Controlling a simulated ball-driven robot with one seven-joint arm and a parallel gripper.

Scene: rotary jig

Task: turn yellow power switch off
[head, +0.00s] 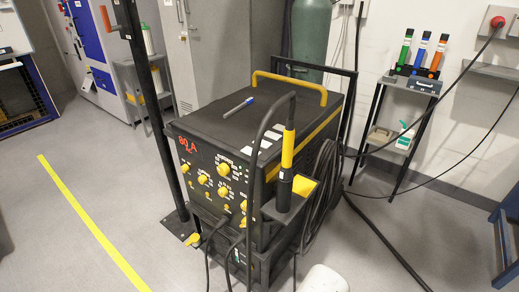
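A black and yellow welding machine (262,136) stands on a cart in the middle of the head view. Its front panel carries several round yellow knobs, one of them the knob (224,169) at the upper right. A small yellow part (192,240) shows low at the left front corner. I cannot tell which yellow part is the power switch, nor its position. Red characters that look like "80 A" (187,145) show at the panel's upper left. My gripper is not in view. A rounded white shape at the bottom edge may be part of my arm.
A torch (288,160) with a yellow grip stands in a holder at the cart's right front, and its looped cable partly covers the panel's right side. A dark post (152,110) rises at the left. Cables (385,240) run across the floor. Open floor lies left, around a yellow line (92,226).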

